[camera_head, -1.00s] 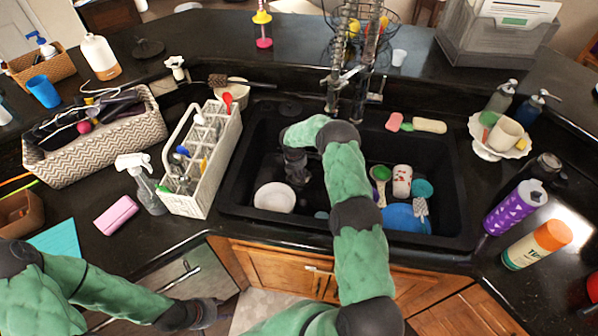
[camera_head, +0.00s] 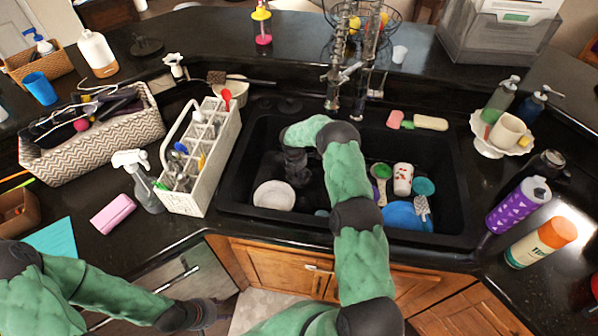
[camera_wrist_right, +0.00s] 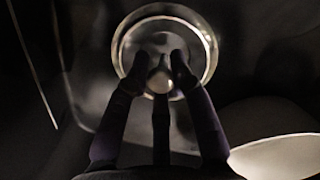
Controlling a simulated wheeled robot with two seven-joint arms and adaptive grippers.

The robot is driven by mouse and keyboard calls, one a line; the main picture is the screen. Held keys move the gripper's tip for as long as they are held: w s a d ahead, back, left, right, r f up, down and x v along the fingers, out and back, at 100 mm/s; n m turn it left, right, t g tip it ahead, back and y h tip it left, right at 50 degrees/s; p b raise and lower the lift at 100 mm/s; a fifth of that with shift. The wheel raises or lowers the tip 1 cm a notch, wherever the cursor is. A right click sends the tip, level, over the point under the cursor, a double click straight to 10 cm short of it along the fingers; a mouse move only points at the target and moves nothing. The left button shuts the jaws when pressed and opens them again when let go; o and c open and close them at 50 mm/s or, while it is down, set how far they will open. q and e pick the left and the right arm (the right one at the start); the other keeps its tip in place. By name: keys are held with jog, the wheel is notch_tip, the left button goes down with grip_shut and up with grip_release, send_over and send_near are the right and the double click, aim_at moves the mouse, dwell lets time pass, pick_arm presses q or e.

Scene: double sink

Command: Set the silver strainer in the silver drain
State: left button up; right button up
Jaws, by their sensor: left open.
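My right gripper (camera_head: 297,172) reaches down into the left basin of the black double sink (camera_head: 262,150). In the right wrist view, the right gripper (camera_wrist_right: 160,67) has its dark fingertips on both sides of a small pale knob (camera_wrist_right: 160,80), apart from each other. The knob looks like part of the silver strainer. A round silver rim (camera_wrist_right: 206,52), looking like the drain, surrounds it. I cannot tell whether the strainer is seated in the drain or whether the fingers grip the knob. The arm hides this spot in the head view. My left gripper (camera_head: 203,314) is open, low in front of the counter.
A white bowl (camera_head: 274,195) lies close beside the right gripper in the left basin. The right basin holds a cup (camera_head: 403,179), a blue dish (camera_head: 402,216) and utensils. The faucet (camera_head: 336,80) stands behind. A white caddy (camera_head: 190,205) stands left of the sink.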

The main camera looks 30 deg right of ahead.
jog(key=shift+o, duration=1.3)
notch_tip(320, 180, up, 12)
jog(key=a, duration=0.2)
jog(key=shift+s, duration=0.15)
